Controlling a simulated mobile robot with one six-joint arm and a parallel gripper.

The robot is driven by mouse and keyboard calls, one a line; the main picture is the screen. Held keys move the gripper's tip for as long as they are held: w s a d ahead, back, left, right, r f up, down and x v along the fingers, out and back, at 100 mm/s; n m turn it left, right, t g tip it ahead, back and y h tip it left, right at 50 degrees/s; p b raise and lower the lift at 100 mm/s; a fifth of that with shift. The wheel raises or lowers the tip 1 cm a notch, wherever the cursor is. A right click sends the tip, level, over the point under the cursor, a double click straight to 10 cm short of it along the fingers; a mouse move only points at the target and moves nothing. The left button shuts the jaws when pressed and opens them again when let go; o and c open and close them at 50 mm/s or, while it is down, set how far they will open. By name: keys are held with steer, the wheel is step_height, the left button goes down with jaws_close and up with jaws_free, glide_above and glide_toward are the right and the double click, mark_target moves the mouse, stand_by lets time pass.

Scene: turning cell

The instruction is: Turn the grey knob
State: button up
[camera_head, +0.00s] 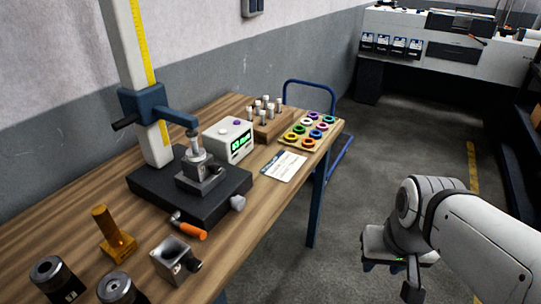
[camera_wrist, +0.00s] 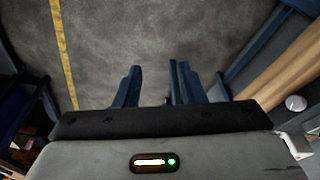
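A grey knob (camera_head: 237,202) sticks out of the right front side of the black base (camera_head: 215,197) of a measuring stand on the wooden table. A pale round knob (camera_wrist: 295,103) shows at the right edge of the wrist view beside the wood; it looks like the same one. My gripper (camera_wrist: 155,86) hangs over the floor to the right of the table, well apart from the knob. Its blue fingers are apart with bare floor between them, and it holds nothing. In the head view my arm partly hides the gripper.
An orange-handled tool (camera_head: 190,231) lies by the base, near a metal block (camera_head: 172,258) and a brass part (camera_head: 112,235). A display box (camera_head: 228,139), a card (camera_head: 284,166) and a tray of coloured rings (camera_head: 318,119) stand farther back.

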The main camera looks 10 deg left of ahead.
steer(key=shift+o, duration=0.6)
steer(key=shift+a, duration=0.1)
steer(key=o, duration=0.3)
steer(key=a+f+m+y, duration=0.1)
steer(key=a, duration=0.2)
steer(key=w+a+m+g+y, duration=0.1)
steer(key=a+m+y, duration=0.1)
steer(key=a, duration=0.1)
steer(key=w+a+f+m+g+y, duration=0.1)
steer(key=a+m, duration=0.1)
steer(key=a, duration=0.1)
steer(key=shift+w+f+b, duration=0.1)
steer(key=shift+f+b, duration=0.2)
steer(key=shift+f, duration=0.05)
steer(key=shift+o, duration=0.2)
steer(key=m+t+y+b, duration=0.1)
steer(key=m+t+y, duration=0.2)
steer(key=m+y, duration=1.1)
glide_toward(242, 203)
step_height(242, 203, up, 3)
steer(key=a+m+h, duration=0.2)
steer(key=m+h, duration=0.3)
steer(key=shift+a, duration=0.35)
steer(key=x, duration=0.7)
steer(key=shift+a+r, duration=0.1)
steer(key=shift+a, duration=0.1)
steer(key=shift+c, duration=0.5)
